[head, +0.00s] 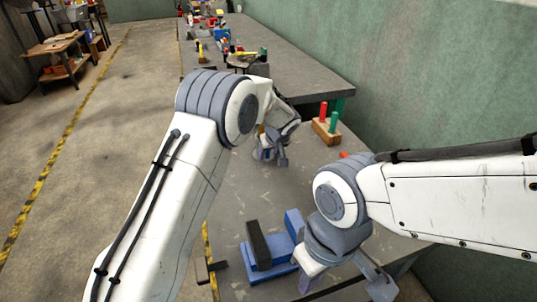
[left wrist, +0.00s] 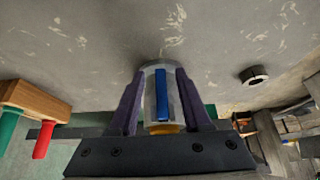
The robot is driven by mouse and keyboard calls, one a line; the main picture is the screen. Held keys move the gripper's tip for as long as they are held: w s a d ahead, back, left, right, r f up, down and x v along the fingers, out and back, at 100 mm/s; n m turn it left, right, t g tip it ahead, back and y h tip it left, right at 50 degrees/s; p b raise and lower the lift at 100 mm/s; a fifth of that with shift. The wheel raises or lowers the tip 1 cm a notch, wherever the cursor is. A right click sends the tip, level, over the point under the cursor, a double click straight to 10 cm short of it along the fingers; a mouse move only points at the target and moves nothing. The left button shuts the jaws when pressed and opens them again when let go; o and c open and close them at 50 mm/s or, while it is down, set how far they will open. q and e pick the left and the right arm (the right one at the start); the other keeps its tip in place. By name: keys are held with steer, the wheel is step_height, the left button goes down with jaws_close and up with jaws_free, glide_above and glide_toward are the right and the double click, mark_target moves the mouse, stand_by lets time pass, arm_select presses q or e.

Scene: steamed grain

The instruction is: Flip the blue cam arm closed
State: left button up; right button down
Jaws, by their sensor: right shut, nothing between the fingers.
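A grey cylinder (left wrist: 151,75) with an upright blue bar, likely the blue cam arm (left wrist: 162,95), on its side and an orange end shows in the left wrist view. My left gripper (head: 270,157) is low over the bench; its two purple fingers stand against both sides of the cylinder and look shut on it. In the head view the gripper and arm hide most of the cylinder. My right gripper (head: 345,282) is at the front right, shut and empty, beside a blue block fixture (head: 265,272) with a dark bar on top.
A wooden block (head: 326,130) with red and green pegs stands to the right of my left gripper. A dark ring (left wrist: 254,75) lies on the bench. The far bench (head: 290,65) holds many small coloured items. A green wall (head: 440,90) runs along the right.

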arm_select(q)
steer(key=v, duration=1)
steer(key=shift+r+b, duration=0.25)
steer(key=shift+b, duration=0.15)
steer(key=shift+s, duration=0.1)
steer(key=s+d+r+m+g+h+p, duration=0.1)
steer(key=s+r+m+g+p, duration=0.2)
steer(key=s, duration=0.8)
steer(key=s+d+r+m+h+p, duration=0.1)
steer(key=s+r+m+p, duration=0.3)
steer(key=s, duration=0.6)
steer(key=s+a+r+m+g+h+p, duration=0.1)
steer(key=s+a+m+g, duration=0.1)
steer(key=s, duration=1.6)
steer(key=a+m, duration=0.1)
steer(key=m, duration=0.1)
steer(key=shift+s+a+r+m+g, duration=0.2)
steer(key=shift+s+a+m+g, duration=0.1)
steer(key=shift+a+m, duration=0.1)
